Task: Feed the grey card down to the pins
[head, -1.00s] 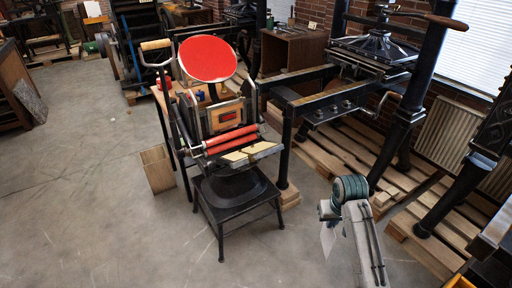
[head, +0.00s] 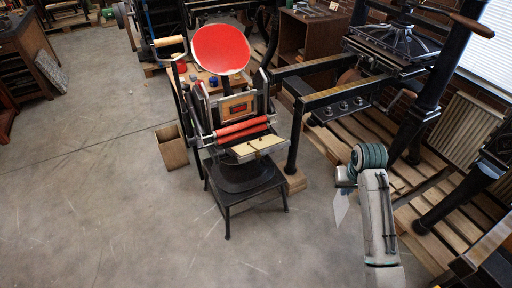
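My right gripper (head: 345,181) is at the lower right of the head view, in front of and to the right of the small press. A pale grey card (head: 341,206) hangs down below it, tilted, and the gripper looks shut on its upper edge. The fingertips are small and partly hidden by my wrist. The small hand press (head: 230,107) has a round red disc (head: 220,49), red rollers (head: 240,129) and a bed with pale yellow pieces (head: 264,143). Its pins are too small to make out. The card is well apart from the press. My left gripper is not in view.
The press stands on a black stool (head: 244,193). A wooden bin (head: 171,149) stands on the floor to its left. A large black iron press (head: 395,50) on wooden pallets (head: 411,185) fills the right. The concrete floor (head: 110,220) at front left is clear.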

